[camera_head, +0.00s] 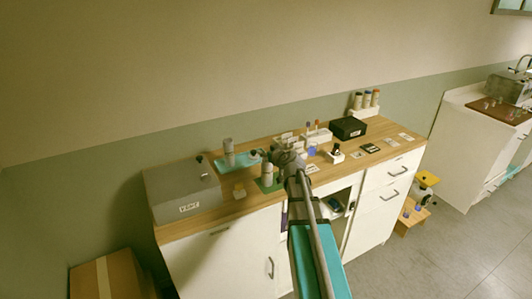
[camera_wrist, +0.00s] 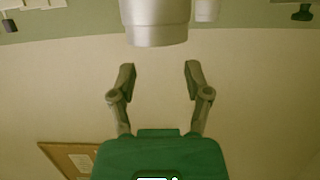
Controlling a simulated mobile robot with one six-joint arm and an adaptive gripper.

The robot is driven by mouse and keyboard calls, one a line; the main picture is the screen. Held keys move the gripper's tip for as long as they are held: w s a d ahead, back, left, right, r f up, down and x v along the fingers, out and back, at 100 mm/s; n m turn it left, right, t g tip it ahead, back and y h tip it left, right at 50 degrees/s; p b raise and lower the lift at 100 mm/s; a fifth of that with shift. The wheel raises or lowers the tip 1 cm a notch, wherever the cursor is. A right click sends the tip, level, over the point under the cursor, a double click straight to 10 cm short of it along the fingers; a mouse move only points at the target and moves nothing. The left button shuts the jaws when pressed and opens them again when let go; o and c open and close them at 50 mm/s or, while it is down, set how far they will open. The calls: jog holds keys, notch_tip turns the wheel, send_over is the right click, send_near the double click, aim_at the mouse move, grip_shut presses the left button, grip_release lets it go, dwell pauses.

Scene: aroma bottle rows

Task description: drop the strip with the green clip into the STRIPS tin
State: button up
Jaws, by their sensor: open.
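My gripper (camera_wrist: 160,80) is open in the wrist view, with nothing between its fingers. I cannot pick out the strip with the green clip in either view. I cannot read a STRIPS label, so I cannot tell which container is that tin. A white rack (camera_head: 317,136) with small coloured tops stands behind my arm. A grey cylinder (camera_wrist: 157,24) shows at the top of the wrist view, beyond the fingertips.
A grey box with a white label (camera_head: 190,207) fills the counter's left end. A teal tray (camera_head: 247,160) and a green mat (camera_head: 275,187) lie near my arm. A black box (camera_head: 348,127) and small cards (camera_head: 390,142) are to the right. An upper drawer opening shows below the counter.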

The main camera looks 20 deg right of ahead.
jog(key=s, duration=0.9)
jog(key=shift+s+d, duration=0.2)
jog(key=shift+s, duration=0.1)
dwell(0.9)
jog(key=s+a+f+n+g+y, duration=0.15)
jog(key=a+f+g, duration=0.25)
jog(key=a, duration=0.4)
jog(key=s+a+f+g+y, duration=0.2)
jog(key=s+a+f+g, duration=0.15)
jog(key=a, duration=0.55)
jog(key=s+a+f+m+g+h, duration=0.2)
jog(key=s+a+f+g+h, duration=0.2)
jog(key=s, duration=0.7)
jog(key=a+f+g, duration=0.1)
jog(key=a+g, duration=0.1)
jog(key=g, duration=0.1)
jog(key=shift+s+a+f, duration=0.15)
jog(key=shift+a+f, duration=0.15)
jog(key=shift+a, duration=0.1)
